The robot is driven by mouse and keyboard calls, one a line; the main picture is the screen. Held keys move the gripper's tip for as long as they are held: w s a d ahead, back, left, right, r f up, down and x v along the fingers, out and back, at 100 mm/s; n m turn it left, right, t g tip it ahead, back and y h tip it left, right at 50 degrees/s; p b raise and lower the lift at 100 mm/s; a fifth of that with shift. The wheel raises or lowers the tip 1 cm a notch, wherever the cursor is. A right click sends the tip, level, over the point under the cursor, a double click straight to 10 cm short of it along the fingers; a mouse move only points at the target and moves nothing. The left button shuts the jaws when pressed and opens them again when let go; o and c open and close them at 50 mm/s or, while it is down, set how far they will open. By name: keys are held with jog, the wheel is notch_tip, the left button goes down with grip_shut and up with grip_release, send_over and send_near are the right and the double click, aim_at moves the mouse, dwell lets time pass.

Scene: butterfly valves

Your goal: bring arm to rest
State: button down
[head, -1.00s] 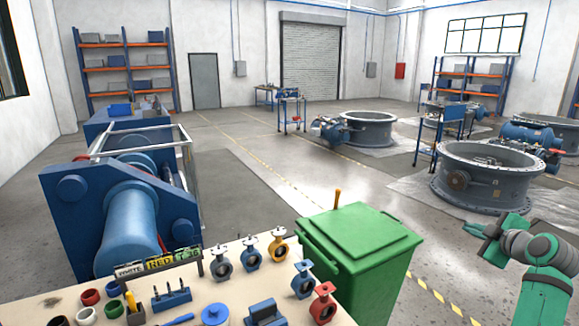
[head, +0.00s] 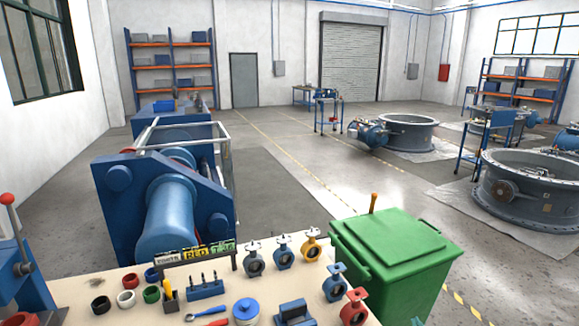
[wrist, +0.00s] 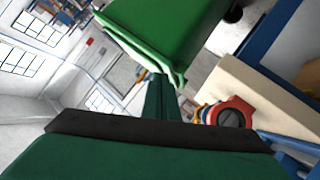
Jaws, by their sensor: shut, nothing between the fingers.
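My gripper (wrist: 159,84) shows in the wrist view as dark green fingers closed together with nothing between them. It points toward the green bin (wrist: 165,35), whose edge appears just beyond the fingertips; I cannot tell the gap. A red butterfly valve (wrist: 232,115) on the workbench shows right of the fingers. In the head view the gripper is not clearly visible; only a small green bit shows at the bottom edge, below the green bin (head: 398,248).
The workbench (head: 120,283) holds several small valves, such as the red one (head: 354,306), coloured rings and tools. A blue machine (head: 165,205) stands behind it. Large grey valve bodies (head: 530,190) stand at right. Open floor (head: 330,225) lies beyond the bin.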

jog(key=s+a+f+m, duration=0.1)
jog(key=s+a+f, duration=0.45)
jog(key=a, duration=0.35)
jog(key=s+a+f+m, duration=0.2)
jog(key=s+a+f, duration=0.3)
jog(key=a+f, duration=0.3)
jog(key=s+a+f, duration=0.2)
jog(key=s+a, duration=0.9)
jog(key=s, duration=0.1)
jog(key=s+a+r+m+t+y, duration=0.15)
jog(key=s+a, duration=0.25)
jog(key=s, duration=0.4)
jog(key=s+a+r+g+h, duration=0.1)
jog(key=s+a+r, duration=0.2)
jog(key=s+a, duration=0.35)
jog(key=s+a+r+t+y, duration=0.1)
jog(key=s+a+r+y, duration=0.1)
jog(key=s+r, duration=0.8)
jog(key=s, duration=0.2)
jog(key=shift+s+r+y, duration=0.3)
jog(key=shift+s+y, duration=0.05)
jog(key=shift+s, duration=0.05)
jog(key=shift+t, duration=0.25)
